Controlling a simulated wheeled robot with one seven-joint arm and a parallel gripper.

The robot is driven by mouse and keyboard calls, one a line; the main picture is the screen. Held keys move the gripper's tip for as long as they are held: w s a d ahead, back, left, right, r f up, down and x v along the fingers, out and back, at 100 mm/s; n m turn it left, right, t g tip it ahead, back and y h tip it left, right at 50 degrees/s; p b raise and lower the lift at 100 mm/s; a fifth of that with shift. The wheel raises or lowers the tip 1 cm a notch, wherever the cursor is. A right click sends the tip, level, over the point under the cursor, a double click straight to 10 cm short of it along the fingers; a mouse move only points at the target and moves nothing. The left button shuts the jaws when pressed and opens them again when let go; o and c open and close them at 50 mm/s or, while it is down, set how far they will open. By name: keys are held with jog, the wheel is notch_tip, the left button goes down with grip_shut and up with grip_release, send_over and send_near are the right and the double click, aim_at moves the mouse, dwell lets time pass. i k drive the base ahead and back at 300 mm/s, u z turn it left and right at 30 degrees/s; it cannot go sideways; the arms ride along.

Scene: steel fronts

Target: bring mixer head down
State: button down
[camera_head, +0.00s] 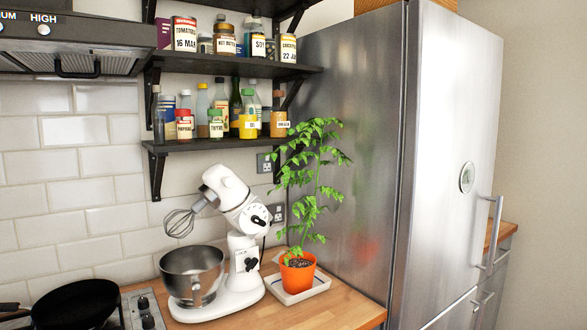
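A white stand mixer (243,240) stands on the wooden counter. Its head (232,193) is tilted up and back, leaning up to the left. A wire whisk (182,221) hangs from the head, above and clear of the bowl. The steel bowl (193,276) sits on the mixer's base at the left. The mixer has dark knobs on its side. My gripper is not in view.
A potted plant (299,272) in an orange pot stands on a white tray close right of the mixer, beside the steel fridge (455,150). A black pan (77,304) sits on the hob at left. Shelves (230,143) with jars hang above. Some bare counter (345,306) lies in front.

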aim_at(224, 191)
jog(key=z, duration=0.1)
jog(key=i, duration=1.25)
jog(key=u, duration=0.85)
